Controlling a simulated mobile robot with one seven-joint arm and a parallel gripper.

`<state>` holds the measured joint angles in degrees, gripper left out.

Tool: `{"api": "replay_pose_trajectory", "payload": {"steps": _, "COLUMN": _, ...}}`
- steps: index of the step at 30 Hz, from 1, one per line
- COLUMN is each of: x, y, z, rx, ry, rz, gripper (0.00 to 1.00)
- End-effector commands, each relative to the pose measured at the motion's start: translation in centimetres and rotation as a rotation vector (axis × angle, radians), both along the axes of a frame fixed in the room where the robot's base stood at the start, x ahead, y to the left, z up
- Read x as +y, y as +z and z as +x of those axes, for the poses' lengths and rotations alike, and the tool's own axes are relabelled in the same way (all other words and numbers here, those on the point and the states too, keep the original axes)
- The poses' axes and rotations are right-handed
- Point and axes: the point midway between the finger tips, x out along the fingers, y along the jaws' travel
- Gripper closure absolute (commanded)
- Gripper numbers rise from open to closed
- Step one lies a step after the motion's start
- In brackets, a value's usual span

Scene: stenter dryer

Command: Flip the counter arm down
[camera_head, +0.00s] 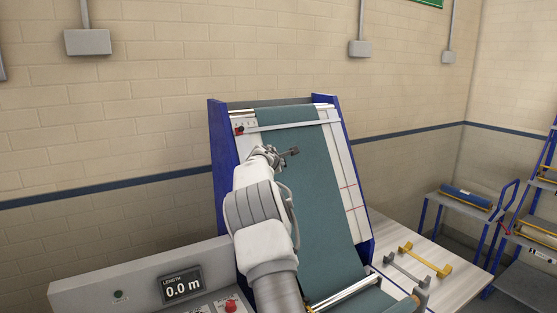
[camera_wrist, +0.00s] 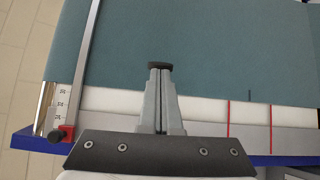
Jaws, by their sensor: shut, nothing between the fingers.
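My gripper (camera_head: 289,152) is in front of the upper part of the slanted machine board, over the teal fabric (camera_head: 302,187). In the wrist view its two grey fingers (camera_wrist: 160,69) are together, with a dark tip and nothing held. I cannot tell for sure which part is the counter arm.
A length display (camera_head: 182,286) reads 0.0 m on the console, near a red button (camera_head: 231,306). Blue side frames (camera_head: 345,180) edge the board. A yellow-handled piece (camera_head: 425,261) lies on the side table (camera_head: 450,287). A cart with rolls (camera_head: 466,197) stands at right.

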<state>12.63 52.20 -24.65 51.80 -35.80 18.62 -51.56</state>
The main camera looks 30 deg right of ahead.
Motion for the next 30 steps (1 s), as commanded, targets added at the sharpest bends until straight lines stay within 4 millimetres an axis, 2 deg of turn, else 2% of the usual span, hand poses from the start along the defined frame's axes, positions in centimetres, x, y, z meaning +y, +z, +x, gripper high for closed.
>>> {"api": "replay_pose_trajectory", "payload": {"steps": 9, "x": -1.2, "y": -0.4, "z": 0.6, "rx": -0.004, "ry": 0.069, "rz": 0.043, "gripper": 1.0}}
{"api": "replay_pose_trajectory", "payload": {"steps": 30, "x": -1.3, "y": -0.6, "z": 1.0, "rx": -0.003, "ry": 0.104, "rz": 0.059, "gripper": 1.0}}
